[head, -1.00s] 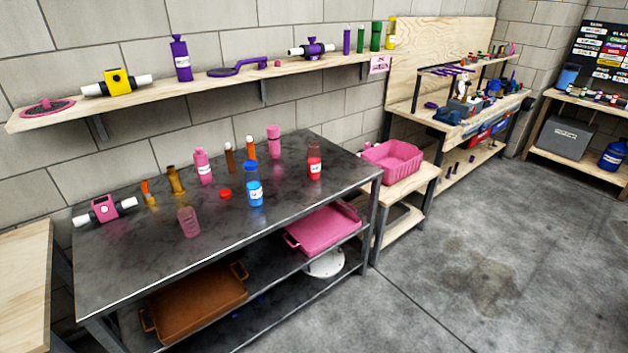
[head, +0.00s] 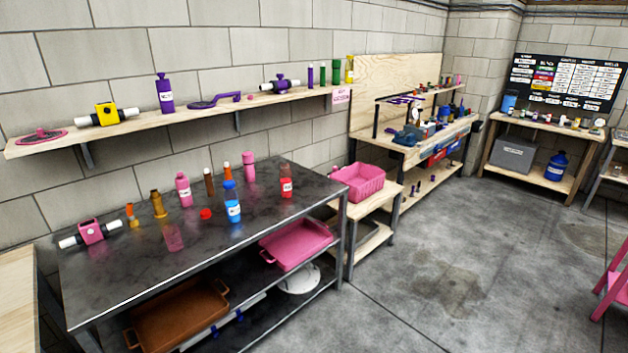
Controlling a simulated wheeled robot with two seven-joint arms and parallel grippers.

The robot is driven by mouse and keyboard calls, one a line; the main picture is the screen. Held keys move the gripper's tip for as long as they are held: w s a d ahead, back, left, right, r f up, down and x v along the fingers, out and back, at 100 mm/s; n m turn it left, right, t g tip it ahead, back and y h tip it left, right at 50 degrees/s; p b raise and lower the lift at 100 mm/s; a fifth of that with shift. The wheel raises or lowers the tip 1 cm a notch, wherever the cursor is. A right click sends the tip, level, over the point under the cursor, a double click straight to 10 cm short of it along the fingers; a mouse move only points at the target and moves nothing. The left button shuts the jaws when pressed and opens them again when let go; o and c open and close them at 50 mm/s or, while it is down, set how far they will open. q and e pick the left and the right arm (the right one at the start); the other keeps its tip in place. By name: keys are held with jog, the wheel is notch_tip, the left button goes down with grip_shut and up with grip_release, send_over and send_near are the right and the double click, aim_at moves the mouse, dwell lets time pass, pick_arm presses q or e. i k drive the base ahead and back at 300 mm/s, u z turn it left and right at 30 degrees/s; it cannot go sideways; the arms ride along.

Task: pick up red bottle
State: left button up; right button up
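The red bottle (head: 286,187) stands upright near the right end of the dark metal table (head: 130,260). Its lower part is red with a white label and its upper part looks clear or brownish. A small red cap (head: 206,214) lies on the table to its left. A blue bottle (head: 233,207) with a white label stands between them, nearer the front edge. Neither of my grippers is in the head view.
A pink bottle (head: 249,167) stands behind the red bottle, left of it. Pink and orange trays lie on the shelf below. A pink crate (head: 358,182) sits on a wooden stand at right. Open concrete floor (head: 440,270) lies to the right; a pink stool (head: 612,285) stands at the far right.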

aim_at(285, 175)
jog(key=z, duration=0.75)
jog(key=i, duration=0.85)
jog(key=z, duration=0.65)
jog(key=i, duration=0.9)
jog(key=u, duration=0.75)
jog(key=i, duration=0.85)
jog(key=u, duration=0.8)
